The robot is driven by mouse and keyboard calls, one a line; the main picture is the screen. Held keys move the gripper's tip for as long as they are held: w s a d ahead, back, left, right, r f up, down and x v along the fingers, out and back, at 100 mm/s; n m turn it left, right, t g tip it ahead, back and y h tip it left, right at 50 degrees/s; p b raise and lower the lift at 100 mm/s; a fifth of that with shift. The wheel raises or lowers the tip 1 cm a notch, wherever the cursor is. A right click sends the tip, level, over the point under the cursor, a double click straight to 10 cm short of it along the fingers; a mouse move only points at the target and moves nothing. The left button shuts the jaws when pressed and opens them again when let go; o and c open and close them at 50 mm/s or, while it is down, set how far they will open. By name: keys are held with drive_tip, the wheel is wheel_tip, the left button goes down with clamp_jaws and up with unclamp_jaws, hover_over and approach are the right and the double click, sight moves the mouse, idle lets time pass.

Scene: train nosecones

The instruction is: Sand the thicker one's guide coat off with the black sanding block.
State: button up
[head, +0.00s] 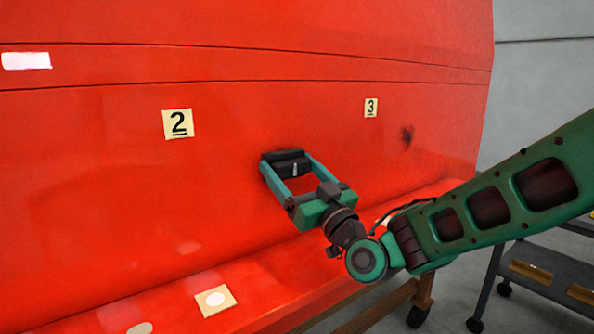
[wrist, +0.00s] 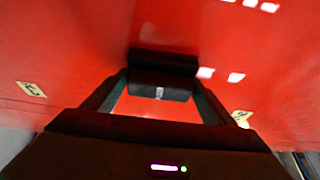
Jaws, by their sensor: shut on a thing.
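My gripper (head: 287,167) is shut on the black sanding block (head: 291,158), which lies across between its two green fingers. The block is at the red nosecone panel (head: 120,220), between the label "2" (head: 178,124) and the label "3" (head: 371,108). In the wrist view the block (wrist: 162,82) is against or very close to the red surface; I cannot tell whether it touches. A dark guide coat smudge (head: 407,137) shows below and right of label "3". No dark patch shows clearly by label "2"; the block and gripper hide part of the panel there.
A red ledge with a square pale patch (head: 215,300) runs along the panel's foot. A wooden trestle (head: 395,306) stands below it. A grey cart (head: 545,275) with wheels is at the lower right. The panel's left part is clear of obstacles.

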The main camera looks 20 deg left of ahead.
sight(280, 176)
drive_tip(key=shift+s+a, duration=1.25)
drive_tip(key=shift+s, duration=0.2)
drive_tip(key=shift+w, duration=0.15)
drive_tip(key=shift+w+d, duration=1.15)
drive_tip(key=shift+w, duration=0.25)
drive_tip(key=shift+w+d, duration=1.15)
drive_tip(key=shift+w, duration=0.2)
drive_tip(key=shift+s+a, duration=0.55)
drive_tip(key=shift+s, duration=0.25)
drive_tip(key=shift+s+a, duration=0.55)
drive_tip(key=shift+s, duration=0.2)
drive_tip(key=shift+s+a, duration=1.25)
drive_tip(key=s+d, duration=0.4)
drive_tip(key=shift+d, duration=0.3)
